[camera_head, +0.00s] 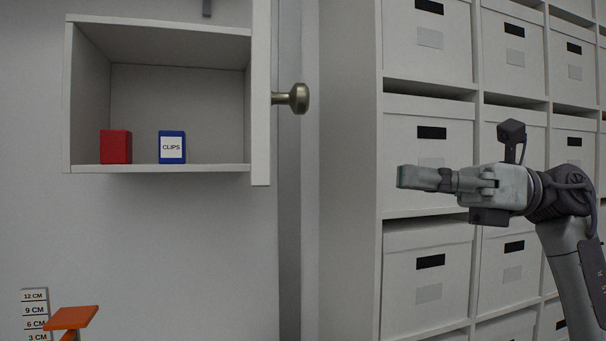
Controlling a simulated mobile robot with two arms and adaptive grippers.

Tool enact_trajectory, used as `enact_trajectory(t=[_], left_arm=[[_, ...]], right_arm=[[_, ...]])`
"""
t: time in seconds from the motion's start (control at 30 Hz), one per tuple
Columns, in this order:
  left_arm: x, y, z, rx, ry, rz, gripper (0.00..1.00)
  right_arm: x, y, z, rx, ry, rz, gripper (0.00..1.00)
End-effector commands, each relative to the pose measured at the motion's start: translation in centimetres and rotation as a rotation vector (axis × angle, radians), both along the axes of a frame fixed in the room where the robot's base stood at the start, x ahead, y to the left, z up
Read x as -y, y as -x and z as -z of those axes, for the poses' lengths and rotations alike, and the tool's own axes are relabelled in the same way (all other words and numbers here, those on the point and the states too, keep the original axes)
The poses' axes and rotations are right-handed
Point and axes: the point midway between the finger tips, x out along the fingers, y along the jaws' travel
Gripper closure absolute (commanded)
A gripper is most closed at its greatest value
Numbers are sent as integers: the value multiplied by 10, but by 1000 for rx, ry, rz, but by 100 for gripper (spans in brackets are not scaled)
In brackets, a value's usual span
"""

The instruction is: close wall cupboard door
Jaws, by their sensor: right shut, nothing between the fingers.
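A white wall cupboard (158,169) hangs at the upper left, with its inside in plain view. Its door (261,120) stands open at the right side, seen nearly edge-on. A round brass-coloured knob (293,98) sticks out to the right from the door. My right gripper (402,177) is shut and empty. It points left, to the right of and lower than the knob, clearly apart from it in the picture. My left gripper is not in view.
A red box (116,147) and a blue box labelled CLIPS (172,147) stand inside the cupboard. A shelf unit (364,200) with white boxes fills the right, behind my right arm. An orange object (72,318) and a height scale (35,310) are at the lower left.

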Motion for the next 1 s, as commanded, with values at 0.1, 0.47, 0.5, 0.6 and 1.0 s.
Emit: enact_trajectory(t=[0.1, 0.47, 0.5, 0.6, 1.0], left_arm=[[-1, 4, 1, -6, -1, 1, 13], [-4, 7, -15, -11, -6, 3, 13], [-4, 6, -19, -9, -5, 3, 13], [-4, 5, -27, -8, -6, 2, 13], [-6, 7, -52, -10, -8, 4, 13]], right_arm=[[-1, 25, -10, 121, 87, 21, 100], [-46, 36, -14, 146, 109, 21, 100], [-55, 38, -14, 148, 108, 19, 100], [-77, 40, -15, 146, 108, 20, 100], [-135, 46, -13, 143, 106, 23, 100]])
